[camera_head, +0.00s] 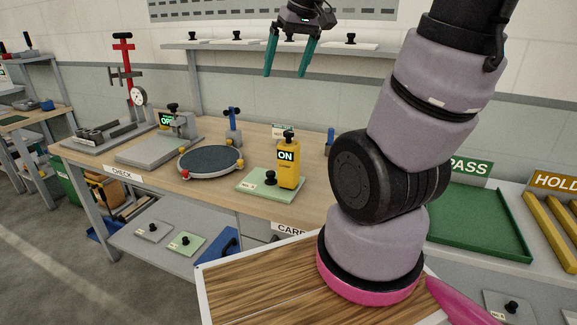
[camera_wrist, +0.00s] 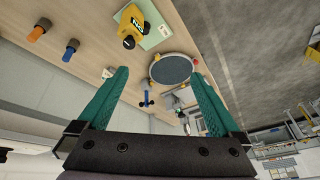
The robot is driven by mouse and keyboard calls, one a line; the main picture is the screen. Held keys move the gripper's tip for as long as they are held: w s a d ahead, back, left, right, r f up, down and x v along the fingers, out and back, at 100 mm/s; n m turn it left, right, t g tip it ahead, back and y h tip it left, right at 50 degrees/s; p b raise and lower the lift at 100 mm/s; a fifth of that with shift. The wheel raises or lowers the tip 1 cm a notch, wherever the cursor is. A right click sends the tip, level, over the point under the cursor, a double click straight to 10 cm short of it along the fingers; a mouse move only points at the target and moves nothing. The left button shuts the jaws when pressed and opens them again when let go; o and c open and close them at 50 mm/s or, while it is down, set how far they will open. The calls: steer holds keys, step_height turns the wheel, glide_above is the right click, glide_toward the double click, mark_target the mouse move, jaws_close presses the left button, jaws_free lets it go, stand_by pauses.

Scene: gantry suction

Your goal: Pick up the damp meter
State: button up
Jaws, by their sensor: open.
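The likely damp meter is a yellow handheld device (camera_head: 288,168) with a black knob on top and a lit display reading "ON". In the wrist view the yellow device (camera_wrist: 130,25) shows at the top, beyond my fingertips. My gripper (camera_head: 288,74) has two green fingers, spread apart and empty, high above the back of the bench. It also shows in the wrist view (camera_wrist: 160,78). Nothing is between the fingers but the distant bench.
A round dark plate (camera_head: 210,161) sits left of the device, with a blue clamp (camera_head: 233,125) behind it. A dial gauge stand (camera_head: 128,75) stands at far left. A green tray (camera_head: 480,220) lies at right. A wall shelf (camera_head: 250,44) runs behind my gripper.

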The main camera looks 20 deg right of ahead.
mark_target(289, 132)
steer(key=w+d+f+n+g, duration=0.1)
steer(key=w+f+n, duration=0.1)
steer(key=w+f, duration=0.1)
steer(key=w+d+f+n+g, duration=0.1)
steer(key=w+f+n, duration=0.1)
steer(key=f, duration=0.3)
steer(key=w+d+f+n+g+h, duration=0.1)
steer(key=w+d+f+n, duration=0.1)
steer(key=w+f, duration=0.2)
steer(key=shift+w+d+f+g, duration=0.1)
steer(key=shift+w+f+g, duration=0.1)
steer(key=shift+g, duration=0.1)
steer(key=f, duration=0.1)
steer(key=f+n, duration=0.1)
steer(key=w+d+f+n, duration=0.1)
steer(key=shift+w+f+g+h, duration=0.1)
steer(key=shift+f+g+h, duration=0.1)
steer(key=shift+g+h, duration=0.15)
step_height(289, 132, down, 5)
steer(key=shift+r, duration=0.1)
step_height(289, 132, down, 6)
steer(key=shift+w+r, duration=0.1)
steer(key=shift+r, duration=0.05)
jaws_close()
